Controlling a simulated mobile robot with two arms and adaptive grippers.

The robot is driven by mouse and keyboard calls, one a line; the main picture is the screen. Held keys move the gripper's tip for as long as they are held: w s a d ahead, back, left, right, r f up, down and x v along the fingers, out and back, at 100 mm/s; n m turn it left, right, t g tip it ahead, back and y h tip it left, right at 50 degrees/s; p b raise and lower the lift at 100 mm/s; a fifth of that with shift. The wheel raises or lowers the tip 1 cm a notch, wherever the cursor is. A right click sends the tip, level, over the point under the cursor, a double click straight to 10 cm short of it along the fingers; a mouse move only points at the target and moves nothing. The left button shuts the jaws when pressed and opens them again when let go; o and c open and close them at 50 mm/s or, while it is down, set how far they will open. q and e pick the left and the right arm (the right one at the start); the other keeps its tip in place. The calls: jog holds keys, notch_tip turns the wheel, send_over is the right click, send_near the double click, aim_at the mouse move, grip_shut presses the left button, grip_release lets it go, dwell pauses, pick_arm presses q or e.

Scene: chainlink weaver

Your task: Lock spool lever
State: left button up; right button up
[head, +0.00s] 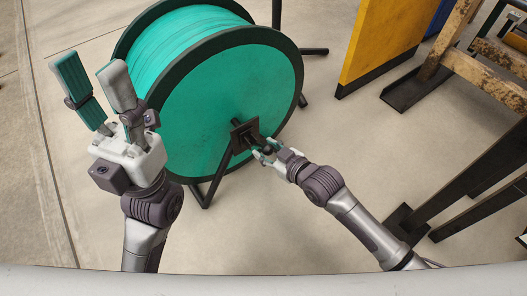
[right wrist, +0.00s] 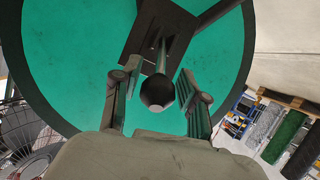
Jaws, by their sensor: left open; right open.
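A large green spool (head: 235,95) with dark rims stands on a black stand in the head view. The spool lever is a short rod with a dark ball knob (right wrist: 157,91), on a dark bracket (head: 245,134) at the spool's centre. My right gripper (head: 265,155) is at the lever. In the right wrist view its open fingers (right wrist: 158,95) stand on either side of the knob, with gaps visible on both sides. My left gripper (head: 92,82) is raised, open and empty, to the left of the spool. Parts of the lever are hidden by my right gripper in the head view.
A yellow panel (head: 385,38) stands at the back right. A rusty metal frame (head: 490,75) and dark beams (head: 465,185) are at the right. Several rolls (right wrist: 285,138) show at the right of the right wrist view. Concrete floor between spool and frame is clear.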

jog(key=shift+x, duration=0.85)
jog(key=shift+c, duration=0.3)
grip_shut()
jog(key=shift+f, duration=0.1)
